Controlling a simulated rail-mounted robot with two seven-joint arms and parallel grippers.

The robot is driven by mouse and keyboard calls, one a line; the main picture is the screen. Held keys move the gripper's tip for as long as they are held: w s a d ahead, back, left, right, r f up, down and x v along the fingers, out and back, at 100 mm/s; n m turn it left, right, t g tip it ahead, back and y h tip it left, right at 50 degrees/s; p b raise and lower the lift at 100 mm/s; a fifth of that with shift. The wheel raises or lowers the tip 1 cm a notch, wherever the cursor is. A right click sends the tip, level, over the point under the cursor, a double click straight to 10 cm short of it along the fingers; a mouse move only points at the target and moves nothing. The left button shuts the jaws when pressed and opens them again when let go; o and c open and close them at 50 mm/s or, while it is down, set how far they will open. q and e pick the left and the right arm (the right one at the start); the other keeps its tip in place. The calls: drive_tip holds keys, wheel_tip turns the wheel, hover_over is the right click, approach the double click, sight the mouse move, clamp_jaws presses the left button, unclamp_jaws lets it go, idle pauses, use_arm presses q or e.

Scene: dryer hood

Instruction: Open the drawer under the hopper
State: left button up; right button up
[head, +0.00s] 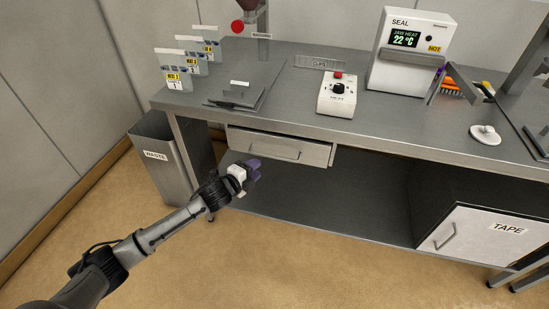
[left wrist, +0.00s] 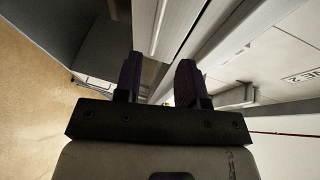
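The drawer (head: 250,139) hangs under the left part of the steel bench, with a pale front and a bar handle (head: 275,153). Its inside does not show. Above the bench, the hopper (head: 243,5) is cut off by the top edge of the head view. My left gripper (head: 252,170) is just below and left of the handle in the picture, apart from it. In the left wrist view its two dark purple fingers (left wrist: 158,82) stand apart with nothing between them. My right gripper is not in view.
A waste bin (head: 165,172) stands left of the drawer. The lower shelf (head: 320,208) is bare below it; a cabinet marked TAPE (head: 487,242) is at right. The bench (head: 310,88) carries labelled pouches (head: 178,80), a scale (head: 238,94), a control box (head: 337,96) and a sealer (head: 410,50).

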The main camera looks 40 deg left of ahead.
sight(274, 157)
use_arm(q)
drive_tip(key=w+b, duration=0.1)
drive_tip(key=w, duration=0.2)
drive_tip(key=w+f+b, duration=0.1)
drive_tip(key=w, duration=0.2)
drive_tip(key=w+f+b, duration=0.1)
drive_tip(key=w+b, duration=0.1)
drive_tip(key=w, duration=0.2)
drive_tip(key=shift+d, duration=0.1)
drive_tip(key=shift+w, duration=0.1)
drive_tip(key=shift+f, duration=0.1)
drive_tip(key=shift+c, duration=0.4)
drive_tip(key=c, duration=0.6)
clamp_jaws()
